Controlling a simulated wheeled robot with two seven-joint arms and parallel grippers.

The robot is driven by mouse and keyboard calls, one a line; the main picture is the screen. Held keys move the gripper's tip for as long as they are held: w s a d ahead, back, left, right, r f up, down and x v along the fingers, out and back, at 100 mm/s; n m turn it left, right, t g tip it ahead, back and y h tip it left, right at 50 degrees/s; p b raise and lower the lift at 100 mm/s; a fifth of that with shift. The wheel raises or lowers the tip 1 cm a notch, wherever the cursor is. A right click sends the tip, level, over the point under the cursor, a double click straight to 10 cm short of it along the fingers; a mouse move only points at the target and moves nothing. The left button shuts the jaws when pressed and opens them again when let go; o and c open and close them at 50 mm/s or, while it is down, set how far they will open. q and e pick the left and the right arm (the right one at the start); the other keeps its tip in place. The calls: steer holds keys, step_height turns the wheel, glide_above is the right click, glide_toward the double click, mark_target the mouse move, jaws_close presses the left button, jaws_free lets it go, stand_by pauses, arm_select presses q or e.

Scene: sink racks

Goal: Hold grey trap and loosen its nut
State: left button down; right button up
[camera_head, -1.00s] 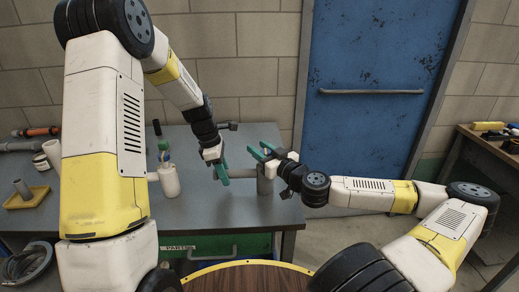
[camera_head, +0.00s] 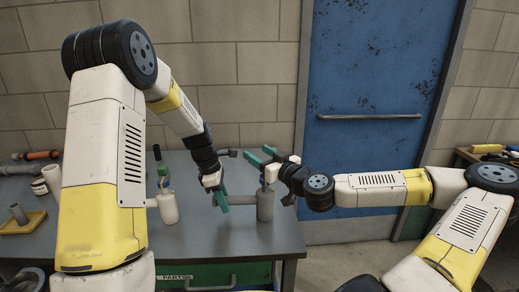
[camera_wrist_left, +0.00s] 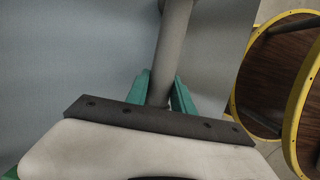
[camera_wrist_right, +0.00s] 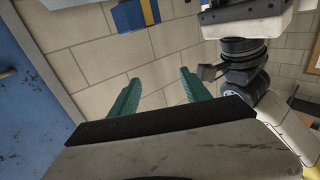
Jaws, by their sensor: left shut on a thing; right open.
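The grey trap (camera_head: 265,207) stands near the right end of the grey workbench, with an upright cylinder and a side pipe running left. My left gripper (camera_head: 221,197) is shut on the side pipe. In the left wrist view, the grey pipe (camera_wrist_left: 171,45) runs between its teal fingers (camera_wrist_left: 162,92). My right gripper (camera_head: 263,156) is open and empty, above the trap's upright cylinder. In the right wrist view, its fingers (camera_wrist_right: 158,92) are apart with only wall between them. The nut cannot be made out clearly.
A white bottle (camera_head: 168,208) stands on the bench left of my left gripper. Farther left are a white cup (camera_head: 52,178), a yellow tray (camera_head: 35,222) and an orange-ended pipe (camera_head: 40,155). A blue door (camera_head: 375,70) is behind. A yellow-rimmed round wooden surface (camera_wrist_left: 240,100) shows in the left wrist view.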

steer(key=shift+r, duration=1.15)
arm_select(q)
steer(key=c, duration=1)
jaws_free()
steer(key=shift+r, duration=0.1)
